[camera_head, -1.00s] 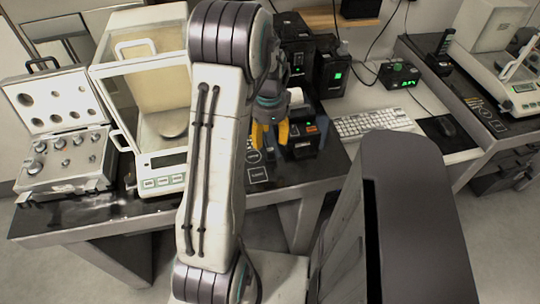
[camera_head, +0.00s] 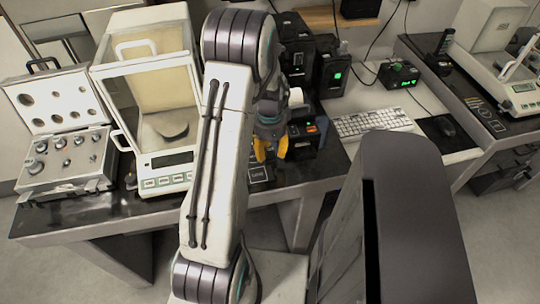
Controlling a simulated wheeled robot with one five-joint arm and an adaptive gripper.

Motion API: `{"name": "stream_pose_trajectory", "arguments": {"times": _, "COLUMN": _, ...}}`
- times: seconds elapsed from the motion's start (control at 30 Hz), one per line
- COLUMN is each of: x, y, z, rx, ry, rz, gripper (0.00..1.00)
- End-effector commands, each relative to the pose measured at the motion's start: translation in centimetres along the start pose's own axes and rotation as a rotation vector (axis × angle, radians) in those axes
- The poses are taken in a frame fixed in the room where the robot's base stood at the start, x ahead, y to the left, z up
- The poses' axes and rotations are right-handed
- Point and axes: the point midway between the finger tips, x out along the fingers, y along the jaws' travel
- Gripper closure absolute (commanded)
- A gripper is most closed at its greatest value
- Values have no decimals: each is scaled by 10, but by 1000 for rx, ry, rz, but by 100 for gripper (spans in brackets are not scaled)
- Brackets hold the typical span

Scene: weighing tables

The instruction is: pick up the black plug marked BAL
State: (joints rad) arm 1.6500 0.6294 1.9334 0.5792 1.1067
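I cannot make out a black plug marked BAL; it may be hidden behind my arm or gripper, or too small to tell. My gripper (camera_head: 271,151) has yellow fingertips set apart, with nothing visible between them. It is over the right part of the dark weighing table (camera_head: 100,215), in front of a small black printer-like device (camera_head: 304,134). Below the fingertips is a black panel with white-outlined labels (camera_head: 259,174), partly covered by my arm. I cannot tell how high the fingertips are above the table.
A glass-sided balance (camera_head: 165,160) stands left of my arm, beside an open case of weights (camera_head: 65,160). Black boxes (camera_head: 331,72) with green lights stand behind the gripper.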

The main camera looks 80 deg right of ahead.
Motion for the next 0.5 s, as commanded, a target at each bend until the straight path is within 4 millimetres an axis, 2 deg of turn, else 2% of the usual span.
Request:
{"name": "stream_pose_trajectory", "arguments": {"times": 0.07, "x": 0, "y": 0, "z": 0, "rx": 0, "ry": 0, "rz": 0, "gripper": 65}}
{"name": "stream_pose_trajectory", "arguments": {"times": 0.43, "x": 0, "y": 0, "z": 0, "rx": 0, "ry": 0, "rz": 0, "gripper": 98}}
{"name": "stream_pose_trajectory", "arguments": {"times": 0.5, "x": 0, "y": 0, "z": 0, "rx": 0, "ry": 0, "rz": 0, "gripper": 100}}
